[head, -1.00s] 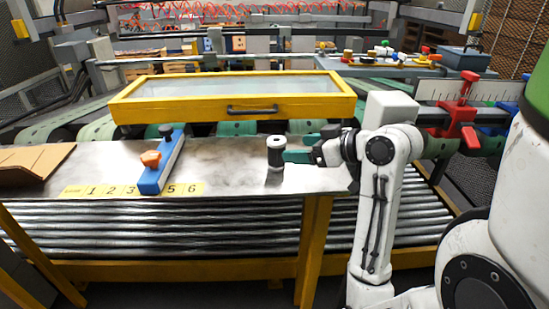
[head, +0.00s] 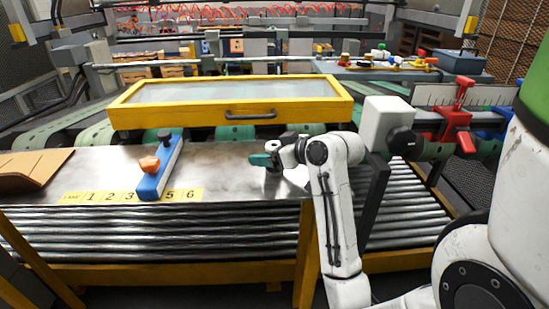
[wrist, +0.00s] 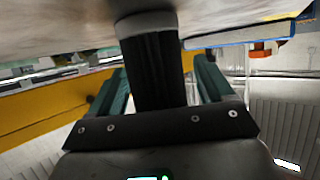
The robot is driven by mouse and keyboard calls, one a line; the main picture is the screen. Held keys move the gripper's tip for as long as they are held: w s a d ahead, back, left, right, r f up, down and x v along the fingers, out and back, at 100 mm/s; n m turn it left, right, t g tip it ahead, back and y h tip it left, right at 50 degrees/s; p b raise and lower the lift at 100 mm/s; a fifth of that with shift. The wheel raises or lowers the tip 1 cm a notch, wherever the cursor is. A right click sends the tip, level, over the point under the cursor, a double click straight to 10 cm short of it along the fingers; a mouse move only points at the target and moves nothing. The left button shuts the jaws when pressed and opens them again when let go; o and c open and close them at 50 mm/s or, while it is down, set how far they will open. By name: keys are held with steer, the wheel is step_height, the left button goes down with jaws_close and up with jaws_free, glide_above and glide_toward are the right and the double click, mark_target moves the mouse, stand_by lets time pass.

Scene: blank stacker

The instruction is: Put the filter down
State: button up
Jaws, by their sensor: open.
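The filter (head: 272,145) is a dark cylinder with pale ends. In the head view it is upright on the metal table top (head: 225,165), with its lower part mostly hidden by my gripper (head: 265,160). In the wrist view the filter (wrist: 153,65) is between the two green fingers of my gripper (wrist: 160,80). The fingers are apart, with a visible gap on the right side of the filter. Its pale end meets the metal surface at the top of that view.
A blue bar with an orange knob (head: 160,175) lies left of the filter, near the yellow numbered strip (head: 95,197). A yellow-framed clear cover (head: 230,115) is behind. Cardboard (head: 32,168) lies at the far left. Rollers (head: 150,230) run below the front edge.

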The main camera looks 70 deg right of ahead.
steer(key=shift+c, duration=0.5)
steer(key=c, duration=1.1)
steer(key=shift+c, duration=0.2)
steer(key=shift+r, duration=0.15)
